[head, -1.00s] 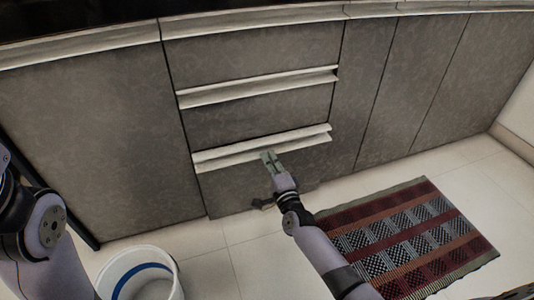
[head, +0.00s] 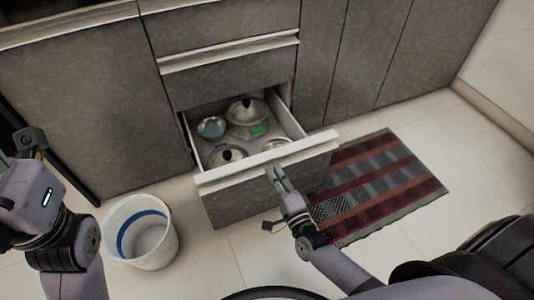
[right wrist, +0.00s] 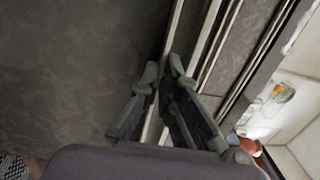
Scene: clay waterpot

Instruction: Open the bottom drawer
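The bottom drawer (head: 262,187) is pulled well out of the grey cabinet, and its inside shows. Its pale handle strip (head: 232,174) runs along the top of the front. My right gripper (head: 274,173) is at this strip, right of its middle. In the right wrist view its two fingers (right wrist: 167,72) come close together with the pale strip between them, shut on it. My left arm is at the left edge of the head view, away from the drawer; its fingertips do not show clearly.
Metal pots with lids (head: 246,111) and a small bowl (head: 211,127) are in the drawer. A white bucket (head: 142,232) stands on the floor left of it. A striped rug (head: 375,180) lies to the right. The drawers above are closed.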

